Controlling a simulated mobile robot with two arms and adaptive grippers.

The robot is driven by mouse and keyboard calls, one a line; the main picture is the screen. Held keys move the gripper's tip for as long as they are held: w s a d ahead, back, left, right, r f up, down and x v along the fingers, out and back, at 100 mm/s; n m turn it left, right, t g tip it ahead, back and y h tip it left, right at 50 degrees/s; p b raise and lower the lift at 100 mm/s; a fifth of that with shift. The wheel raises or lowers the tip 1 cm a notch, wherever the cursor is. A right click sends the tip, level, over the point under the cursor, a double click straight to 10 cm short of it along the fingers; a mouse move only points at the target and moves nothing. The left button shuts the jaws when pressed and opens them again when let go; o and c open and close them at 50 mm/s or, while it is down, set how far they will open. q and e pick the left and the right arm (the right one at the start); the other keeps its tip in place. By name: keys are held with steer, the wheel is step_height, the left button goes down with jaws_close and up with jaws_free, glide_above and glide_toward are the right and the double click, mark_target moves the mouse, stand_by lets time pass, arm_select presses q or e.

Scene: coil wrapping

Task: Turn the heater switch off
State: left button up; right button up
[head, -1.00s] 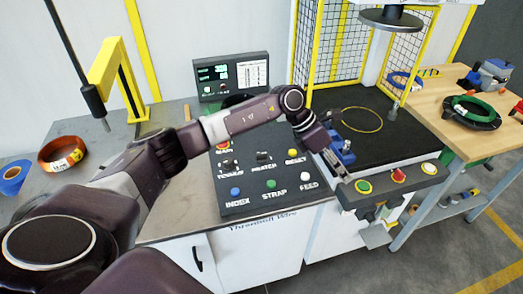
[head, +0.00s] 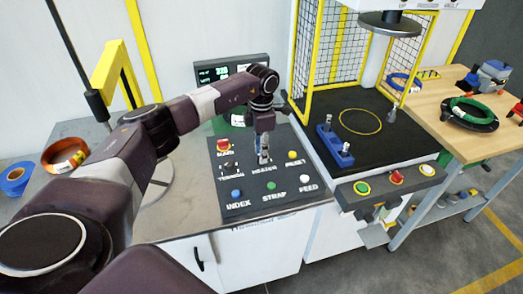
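The black control panel (head: 240,206) lies on the bench in the middle of the head view. Its HEATER label (head: 264,170) shows just below my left gripper (head: 264,160). My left gripper points down over the heater switch, its fingers close together and holding nothing that I can see. The switch itself is hidden behind the fingers, so I cannot tell its position or whether they touch it. My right gripper is not in view.
Near the gripper are a red main button (head: 223,145), the tension switch (head: 228,166) and a yellow reset button (head: 292,155). Blue index, green strap and white feed buttons line the panel's front. A display (head: 212,74) stands behind. A yellow-framed cage (head: 337,45) stands right.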

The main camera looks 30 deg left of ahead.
arm_select(q)
steer(key=shift+f, duration=0.4)
jaws_close()
